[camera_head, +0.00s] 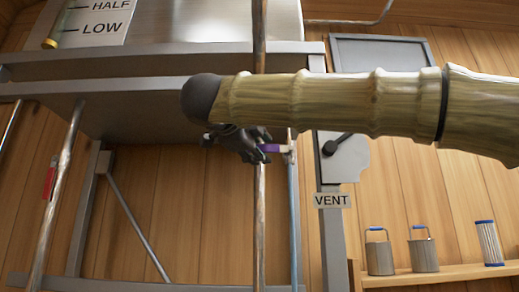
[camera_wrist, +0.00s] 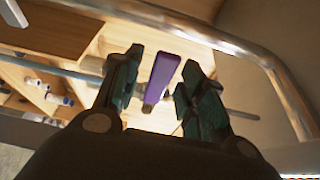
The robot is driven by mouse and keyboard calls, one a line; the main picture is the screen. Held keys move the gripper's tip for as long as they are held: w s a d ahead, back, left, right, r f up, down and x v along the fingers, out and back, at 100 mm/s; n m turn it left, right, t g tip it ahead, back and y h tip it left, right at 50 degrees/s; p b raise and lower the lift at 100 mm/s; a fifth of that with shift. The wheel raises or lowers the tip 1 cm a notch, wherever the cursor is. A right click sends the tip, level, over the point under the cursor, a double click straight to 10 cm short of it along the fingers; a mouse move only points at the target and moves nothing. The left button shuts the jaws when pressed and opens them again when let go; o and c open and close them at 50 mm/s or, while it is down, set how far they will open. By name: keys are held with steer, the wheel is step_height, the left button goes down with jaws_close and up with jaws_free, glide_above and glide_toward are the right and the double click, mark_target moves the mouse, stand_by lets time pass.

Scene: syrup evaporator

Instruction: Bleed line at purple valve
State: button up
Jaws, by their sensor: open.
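The purple valve handle (camera_wrist: 165,72) lies between my two open fingers in the wrist view, with a gap to the finger on each side. In the head view the purple handle (camera_head: 268,148) shows just right of my gripper (camera_head: 250,145), next to a thin vertical pipe. My gripper also shows in the wrist view (camera_wrist: 155,95), dark and open. My arm crosses the head view from the right and hides part of the pipes.
A grey evaporator pan (camera_head: 170,60) on a metal frame stands at the left. A VENT label (camera_head: 332,200) sits below a black lever (camera_head: 337,144). A red handle (camera_head: 49,183) is at far left. Metal canisters (camera_head: 379,255) stand on a wooden shelf (camera_head: 440,275).

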steer(key=v, duration=1.1)
steer(key=shift+a, duration=0.1)
